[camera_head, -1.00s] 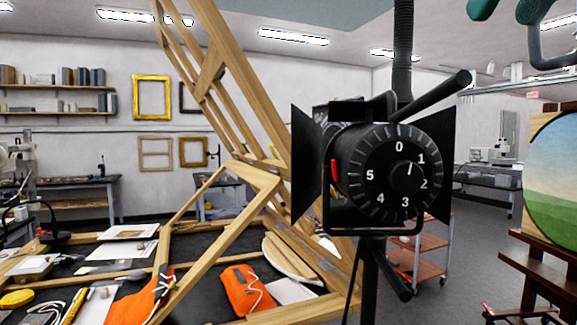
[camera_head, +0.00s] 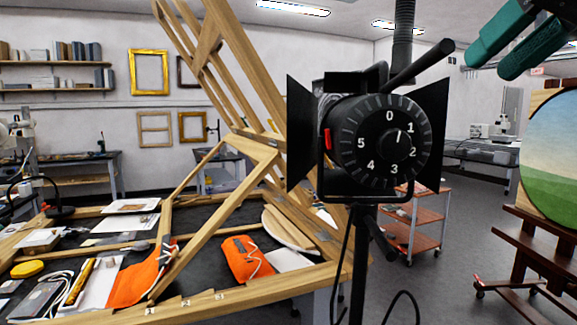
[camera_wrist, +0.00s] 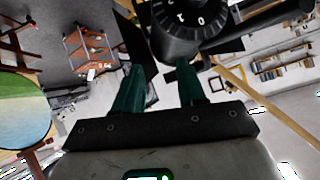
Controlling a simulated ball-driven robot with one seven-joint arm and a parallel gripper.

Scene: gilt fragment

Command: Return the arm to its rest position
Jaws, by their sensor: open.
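My gripper (camera_head: 520,42) shows at the top right of the head view, with green fingers pointing left and down. The wrist view shows the two green fingers (camera_wrist: 158,90) apart with nothing between them. The gripper is open and empty. A black studio lamp (camera_head: 372,140) with a numbered dial stands on a pole in front of me. In the head view the fingers are to the right of and above the lamp. In the wrist view the lamp (camera_wrist: 190,25) appears beyond the fingertips, and I cannot tell the exact gap.
A wooden easel (camera_head: 535,235) with a round landscape painting (camera_head: 552,155) stands at the right. A red trolley (camera_head: 415,225) is behind the lamp. A worktable with a wooden frame (camera_head: 225,215) and orange cloth pouches (camera_head: 246,260) fills the left. Floor between trolley and easel is clear.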

